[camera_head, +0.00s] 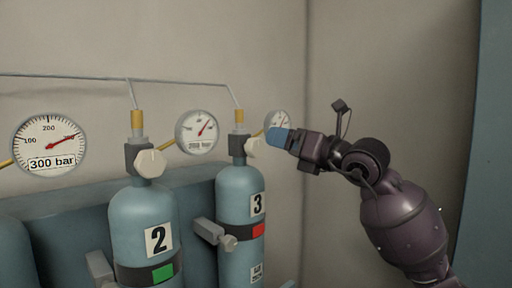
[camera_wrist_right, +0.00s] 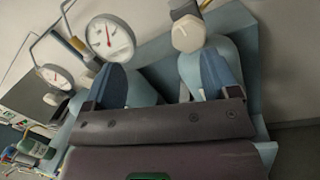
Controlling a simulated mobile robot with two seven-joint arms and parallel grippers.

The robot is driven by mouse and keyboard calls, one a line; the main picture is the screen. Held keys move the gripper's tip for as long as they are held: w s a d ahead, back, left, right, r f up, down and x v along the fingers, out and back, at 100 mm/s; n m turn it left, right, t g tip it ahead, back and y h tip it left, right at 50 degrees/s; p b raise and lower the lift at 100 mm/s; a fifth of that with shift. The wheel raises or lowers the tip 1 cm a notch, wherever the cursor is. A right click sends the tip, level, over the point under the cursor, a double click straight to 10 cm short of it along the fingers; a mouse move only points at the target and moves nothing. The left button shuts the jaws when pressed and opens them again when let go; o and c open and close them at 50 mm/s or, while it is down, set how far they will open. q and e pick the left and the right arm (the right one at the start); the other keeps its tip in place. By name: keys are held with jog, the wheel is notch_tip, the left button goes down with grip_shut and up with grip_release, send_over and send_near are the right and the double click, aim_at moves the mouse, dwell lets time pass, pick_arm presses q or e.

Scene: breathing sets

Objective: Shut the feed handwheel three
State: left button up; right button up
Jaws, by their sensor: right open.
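Cylinder three (camera_head: 240,190) is a light blue bottle with a "3" label and a red tag on its band. Its pale handwheel (camera_head: 253,147) sits on the right side of the dark valve block. My right gripper (camera_head: 274,137) has its blue fingers just right of that handwheel, partly overlapping the gauge behind. In the right wrist view the gripper (camera_wrist_right: 162,72) is open, with nothing between its fingers. A pale handwheel (camera_wrist_right: 187,33) shows beyond the fingertips; its number is not visible there. My left gripper is not in view.
Cylinder two (camera_head: 142,215), with a green tag, stands to the left with its own handwheel (camera_head: 150,164). Gauges (camera_head: 197,132) and a thin pipe (camera_head: 70,76) run along the wall. A grey clamp (camera_head: 213,233) sticks out between the cylinders. The wall area above my arm is clear.

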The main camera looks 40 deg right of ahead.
aim_at(259, 146)
jog(key=w, duration=0.2)
jog(key=w+d+f+n+h, duration=0.1)
jog(key=w+f+g+h+b, duration=0.1)
jog(key=w, duration=0.1)
jog(key=shift+w+d+f, duration=0.15)
jog(key=shift+w, duration=0.15)
jog(key=w, duration=0.4)
jog(key=shift+w+a+b, duration=0.2)
jog(key=shift+b, duration=0.15)
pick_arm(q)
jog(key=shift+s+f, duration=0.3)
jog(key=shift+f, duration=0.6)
pick_arm(e)
jog(key=shift+w, duration=0.55)
